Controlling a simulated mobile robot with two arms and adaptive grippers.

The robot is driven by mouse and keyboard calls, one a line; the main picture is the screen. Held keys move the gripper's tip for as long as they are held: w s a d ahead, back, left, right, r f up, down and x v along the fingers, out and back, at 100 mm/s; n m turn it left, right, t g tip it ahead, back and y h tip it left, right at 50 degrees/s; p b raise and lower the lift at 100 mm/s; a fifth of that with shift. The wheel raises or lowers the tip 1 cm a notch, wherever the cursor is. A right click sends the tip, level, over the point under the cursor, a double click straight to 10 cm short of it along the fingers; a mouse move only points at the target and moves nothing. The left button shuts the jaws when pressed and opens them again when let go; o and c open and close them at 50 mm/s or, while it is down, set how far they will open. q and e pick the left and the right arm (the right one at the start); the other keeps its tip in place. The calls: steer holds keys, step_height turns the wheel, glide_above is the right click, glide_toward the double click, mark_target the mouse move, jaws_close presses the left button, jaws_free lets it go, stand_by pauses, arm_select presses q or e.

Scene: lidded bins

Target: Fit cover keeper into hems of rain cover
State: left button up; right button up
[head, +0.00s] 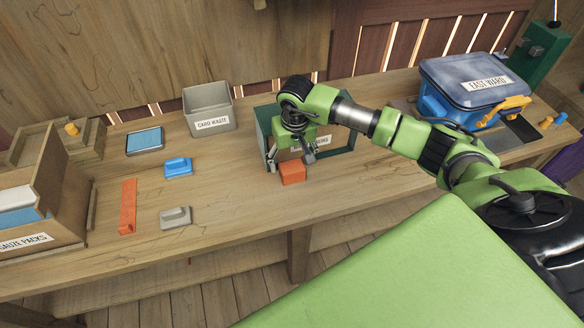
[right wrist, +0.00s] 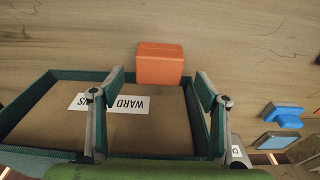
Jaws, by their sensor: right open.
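I cannot single out a cover keeper or a rain cover by name. An orange block (head: 292,172) sits on the bench in front of a dark green bin (head: 264,128). In the right wrist view the block (right wrist: 160,63) lies just beyond and between the fingertips, apart from them. My right gripper (head: 304,156) is open and points down above the bin's front edge. In the right wrist view its two fingers (right wrist: 160,78) straddle empty space over the bin. The bin's brown inner face carries a white label (right wrist: 110,103), partly hidden by a finger. My left gripper is out of view.
An orange bar (head: 128,207), a grey handled piece (head: 176,217), a blue piece (head: 178,167) and a tablet (head: 145,141) lie at left. A grey card waste bin (head: 209,112) stands behind. A blue lidded East Ward bin (head: 460,95) is at right.

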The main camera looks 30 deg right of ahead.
mark_target(292, 166)
steer(key=shift+w+d+f+p, duration=0.15)
steer(key=shift+f+p, duration=0.1)
steer(key=shift+f, duration=0.7)
steer(key=shift+w+f+p, duration=0.1)
steer(key=shift+f+p, duration=0.15)
steer(key=shift+f, duration=0.7)
steer(key=c, duration=1.3)
steer(key=shift+r, duration=0.15)
